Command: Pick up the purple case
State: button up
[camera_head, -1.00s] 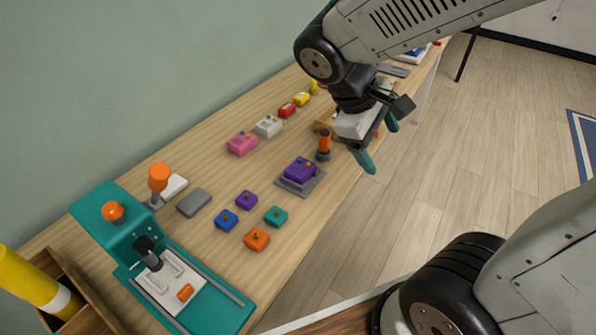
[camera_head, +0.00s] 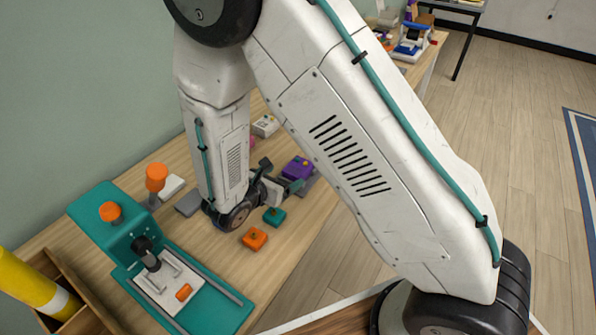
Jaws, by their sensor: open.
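A purple case (camera_head: 297,166) with a small knob on top sits on a grey plate (camera_head: 308,185) on the workbench. My gripper (camera_head: 285,180) is open and low over the bench, close to the case's left side, pointing toward it. One teal fingertip shows just in front of the case. The other fingertip is not clear, and I cannot tell whether either touches the case. A smaller purple block, seen earlier left of the plate, is now hidden behind my arm.
A teal block (camera_head: 274,216) and an orange block (camera_head: 255,238) lie in front of my gripper. A white block (camera_head: 265,126) lies behind. My arm hides much of the bench.

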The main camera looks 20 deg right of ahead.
aim_at(293, 171)
jog(key=x, duration=0.7)
jog(key=shift+s+d, duration=0.1)
jog(key=shift+d, duration=0.1)
jog(key=c, duration=1.1)
